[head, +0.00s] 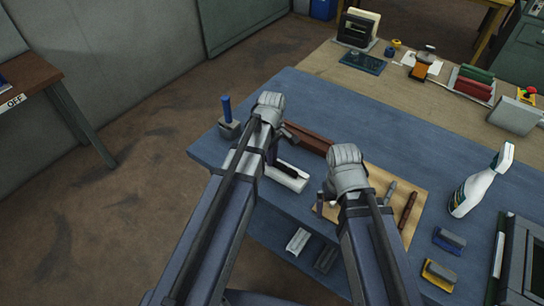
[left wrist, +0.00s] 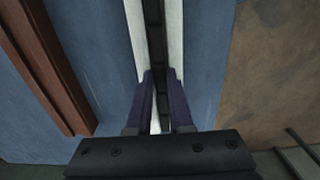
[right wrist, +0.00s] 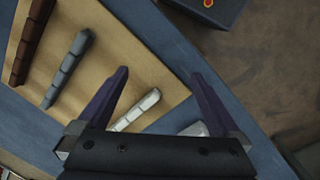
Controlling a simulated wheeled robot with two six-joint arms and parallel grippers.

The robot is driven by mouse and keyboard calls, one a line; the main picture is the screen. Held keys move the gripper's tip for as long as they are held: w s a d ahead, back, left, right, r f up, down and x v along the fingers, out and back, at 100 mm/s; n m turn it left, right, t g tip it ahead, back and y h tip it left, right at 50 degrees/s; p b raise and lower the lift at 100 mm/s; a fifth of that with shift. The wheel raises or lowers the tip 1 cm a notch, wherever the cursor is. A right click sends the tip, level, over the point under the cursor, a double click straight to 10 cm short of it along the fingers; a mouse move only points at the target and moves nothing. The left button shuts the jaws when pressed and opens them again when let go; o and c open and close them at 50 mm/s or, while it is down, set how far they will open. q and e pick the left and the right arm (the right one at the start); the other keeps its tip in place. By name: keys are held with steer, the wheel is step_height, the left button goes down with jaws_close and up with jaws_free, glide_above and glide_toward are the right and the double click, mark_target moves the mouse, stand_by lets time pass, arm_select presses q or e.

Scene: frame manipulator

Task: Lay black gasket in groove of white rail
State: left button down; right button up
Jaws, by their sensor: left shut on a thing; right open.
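The white rail (head: 285,178) lies on the blue bench near its front edge, partly hidden by my left arm in the head view. In the left wrist view the rail (left wrist: 173,40) runs up the picture, with the black gasket (left wrist: 154,35) as a segmented dark strip along its middle. My left gripper (left wrist: 160,76) is shut on the gasket, low over the rail. How deep the gasket sits in the groove cannot be told. My right gripper (right wrist: 160,76) is open and empty above a tan board (right wrist: 150,72), apart from the rail.
A brown bar (head: 308,138) lies behind the rail. The board holds a brown piece (right wrist: 32,40), a grey piece (right wrist: 70,65) and a white piece (right wrist: 137,110). A spray bottle (head: 480,182) stands at right. A blue-handled tool (head: 228,118) stands left of my left arm.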

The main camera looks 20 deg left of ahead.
arm_select(q)
steer(key=c, duration=0.7)
jaws_free()
steer(key=shift+c, duration=0.2)
steer(key=shift+r, duration=0.1)
arm_select(e)
steer(key=shift+r, duration=0.1)
arm_select(q)
step_height(320, 180, up, 8)
steer(key=p, duration=0.7)
steer(key=shift+p, duration=0.4)
arm_select(e)
step_height(320, 180, up, 8)
steer(key=shift+f, duration=0.2)
arm_select(q)
steer(key=s+d+m+y, duration=0.1)
steer(key=s+d+m, duration=0.9)
steer(key=s+m, duration=0.4)
steer(key=m, duration=0.3)
steer(key=shift+s+d+m, duration=0.15)
steer(key=shift+d+m, duration=0.1)
steer(key=shift+m, duration=0.15)
